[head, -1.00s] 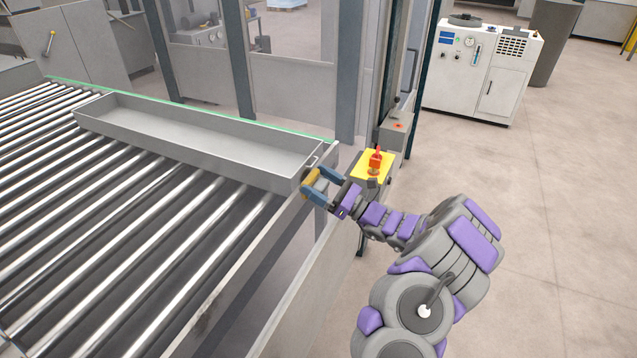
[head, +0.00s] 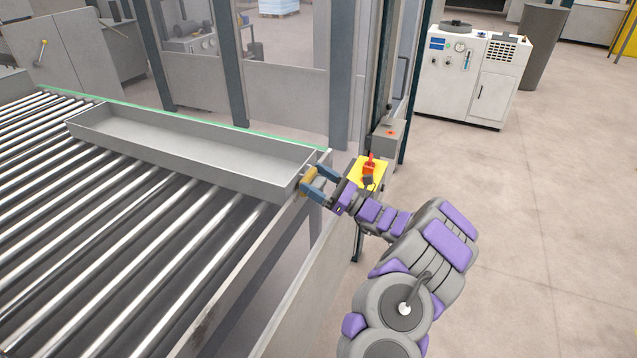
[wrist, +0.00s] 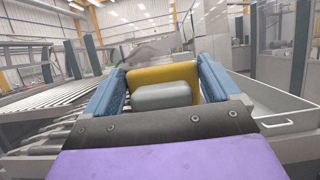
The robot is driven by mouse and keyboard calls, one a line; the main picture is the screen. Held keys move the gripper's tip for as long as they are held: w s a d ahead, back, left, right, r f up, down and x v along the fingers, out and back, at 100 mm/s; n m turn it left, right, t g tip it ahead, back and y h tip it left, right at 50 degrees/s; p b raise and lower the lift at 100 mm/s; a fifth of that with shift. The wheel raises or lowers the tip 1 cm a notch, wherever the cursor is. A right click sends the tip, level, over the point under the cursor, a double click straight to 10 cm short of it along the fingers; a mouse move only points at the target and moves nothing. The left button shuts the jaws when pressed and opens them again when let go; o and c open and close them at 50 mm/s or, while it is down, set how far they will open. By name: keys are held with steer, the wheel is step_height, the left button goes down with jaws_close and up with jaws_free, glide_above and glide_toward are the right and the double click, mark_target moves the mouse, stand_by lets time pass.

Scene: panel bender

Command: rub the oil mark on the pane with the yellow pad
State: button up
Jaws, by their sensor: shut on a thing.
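My gripper (head: 313,182) is shut on the yellow pad (head: 308,179), which sits between its two blue fingers. In the wrist view the pad (wrist: 150,76) spans the gap between the fingers, with a grey block in front of it on the near side. In the head view the pad is close to the right end of the grey tray; whether they touch is unclear. Clear panes (head: 285,40) stand in the guard frame behind the rollers. I cannot make out an oil mark on any pane, and I cannot tell which pane is meant.
A long grey tray (head: 190,150) lies on the roller conveyor (head: 110,250). A yellow box with a red switch (head: 369,166) stands just beyond my wrist. A white cabinet (head: 465,85) stands at back right. The floor to the right is clear.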

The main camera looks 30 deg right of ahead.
mark_target(297, 179)
steer(key=shift+s+a, duration=0.8)
steer(key=shift+a, duration=0.15)
steer(key=shift+s+a, duration=0.65)
steer(key=shift+a, duration=0.25)
steer(key=shift+s+a, duration=0.65)
steer(key=shift+a, duration=0.25)
steer(key=shift+r+p, duration=0.45)
steer(key=shift+r, duration=0.3)
steer(key=shift+w+d+f+p, duration=0.15)
steer(key=shift+w+d+p, duration=0.15)
steer(key=shift+w+d, duration=1.3)
steer(key=shift+d, duration=0.25)
steer(key=shift+w+d, duration=0.65)
steer(key=shift+d, duration=0.3)
steer(key=shift+s+d+p, duration=0.4)
steer(key=shift+s+d, duration=0.5)
steer(key=shift+s, duration=0.3)
steer(key=shift+s+d+p, duration=0.35)
steer(key=shift+s+d, duration=0.55)
steer(key=shift+s, duration=0.25)
